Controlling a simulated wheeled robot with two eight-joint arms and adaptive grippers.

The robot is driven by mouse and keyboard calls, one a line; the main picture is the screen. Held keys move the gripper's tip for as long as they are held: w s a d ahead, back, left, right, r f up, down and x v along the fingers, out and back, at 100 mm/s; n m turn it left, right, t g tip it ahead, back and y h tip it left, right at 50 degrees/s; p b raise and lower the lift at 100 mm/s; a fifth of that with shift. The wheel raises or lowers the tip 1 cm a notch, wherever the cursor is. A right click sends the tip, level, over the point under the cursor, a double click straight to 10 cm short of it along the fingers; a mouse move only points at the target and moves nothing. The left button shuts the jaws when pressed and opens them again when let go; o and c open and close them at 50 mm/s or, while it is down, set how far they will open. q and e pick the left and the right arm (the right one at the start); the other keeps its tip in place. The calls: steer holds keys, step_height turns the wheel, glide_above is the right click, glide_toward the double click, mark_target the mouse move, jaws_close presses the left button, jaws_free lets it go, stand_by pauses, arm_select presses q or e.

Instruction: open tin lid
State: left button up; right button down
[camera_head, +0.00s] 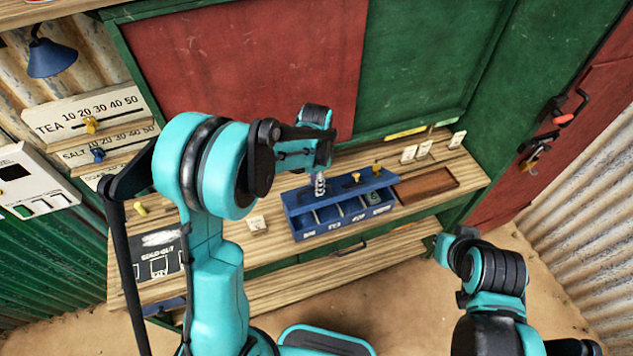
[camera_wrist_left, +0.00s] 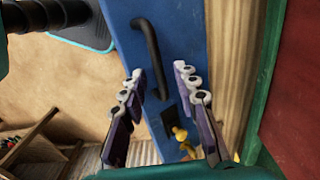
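The blue tin (camera_head: 347,227) stands on the wooden counter, and several divided compartments show along its near side. Its blue lid (camera_head: 345,191) covers the far part; I cannot tell how far it is tilted. In the left wrist view the lid (camera_wrist_left: 188,40) bears a black bar handle (camera_wrist_left: 152,52) and a yellow knob (camera_wrist_left: 179,133). My left gripper (camera_head: 319,184) is at the lid; in the wrist view its two fingers (camera_wrist_left: 163,98) are apart, with the lid and handle end showing between them. My right gripper (camera_head: 452,242) is away to the right of the tin, its fingers unclear.
A brown tray (camera_head: 426,185) lies right of the tin. A dark sold-out board (camera_head: 158,254) is at the counter's left. A drawer handle (camera_head: 350,248) is below the tin.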

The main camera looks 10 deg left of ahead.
arm_select(q)
jaws_close()
steer(key=shift+w+a, duration=0.1)
steer(key=shift+w+a+r, duration=0.35)
steer(key=shift+w+r, duration=0.05)
steer(key=shift+w, duration=0.1)
steer(key=w+a+r+b, duration=0.1)
steer(key=w+a+b, duration=0.1)
steer(key=w+a, duration=0.3)
steer(key=shift+w, duration=1.15)
steer(key=shift+a+r, duration=0.1)
steer(key=shift+a, duration=0.05)
